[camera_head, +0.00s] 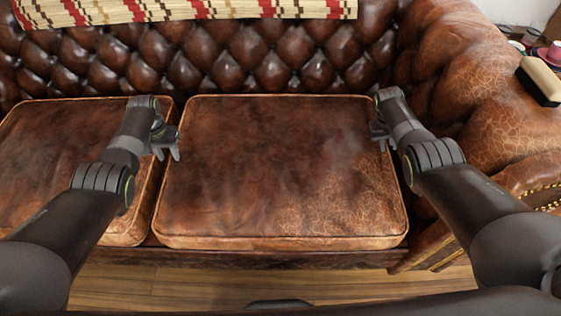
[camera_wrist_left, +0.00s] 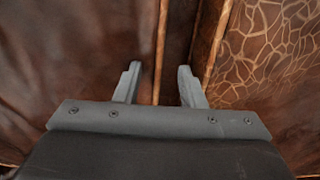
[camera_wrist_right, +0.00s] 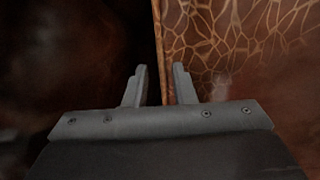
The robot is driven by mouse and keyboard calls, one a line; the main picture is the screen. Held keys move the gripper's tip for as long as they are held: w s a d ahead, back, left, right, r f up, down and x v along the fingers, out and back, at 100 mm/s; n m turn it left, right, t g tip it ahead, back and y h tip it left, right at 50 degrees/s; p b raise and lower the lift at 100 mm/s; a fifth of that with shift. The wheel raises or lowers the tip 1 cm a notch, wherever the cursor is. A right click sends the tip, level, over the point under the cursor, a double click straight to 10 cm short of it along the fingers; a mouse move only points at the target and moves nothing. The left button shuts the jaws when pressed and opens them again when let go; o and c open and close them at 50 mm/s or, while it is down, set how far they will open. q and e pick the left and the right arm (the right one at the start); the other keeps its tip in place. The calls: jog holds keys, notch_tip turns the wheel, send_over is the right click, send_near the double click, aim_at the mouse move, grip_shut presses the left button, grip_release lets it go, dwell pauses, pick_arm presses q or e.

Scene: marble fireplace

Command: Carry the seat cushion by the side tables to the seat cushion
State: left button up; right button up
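A brown leather seat cushion (camera_head: 280,170) with piped edges lies flat on the sofa, at the middle of the head view. A second, similar seat cushion (camera_head: 50,165) lies beside it on the left. My left gripper (camera_head: 166,153) is at the middle cushion's left edge, over the seam between the two. In the left wrist view its fingers (camera_wrist_left: 158,88) stand apart with nothing clamped. My right gripper (camera_head: 379,135) is at the middle cushion's right edge. In the right wrist view its fingers (camera_wrist_right: 160,87) are less widely apart, with a piped edge between them. Contact there cannot be told.
The tufted sofa back (camera_head: 255,60) rises behind, with a striped woven throw (camera_head: 185,10) over it. The rolled armrest (camera_head: 470,80) bounds the right. A brush-like object (camera_head: 541,80) and a pink item (camera_head: 550,53) are at the right edge. Wooden floor (camera_head: 200,290) shows in front.

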pick_arm(q)
jog(key=c, duration=0.4)
pick_arm(e)
jog(key=c, duration=0.4)
pick_arm(q)
grip_shut()
pick_arm(e)
grip_shut()
dwell(0.3)
pick_arm(q)
jog(key=shift+w+r, duration=0.2)
jog(key=shift+r, duration=0.05)
pick_arm(e)
jog(key=shift+w+r, duration=0.2)
jog(key=shift+r, duration=0.05)
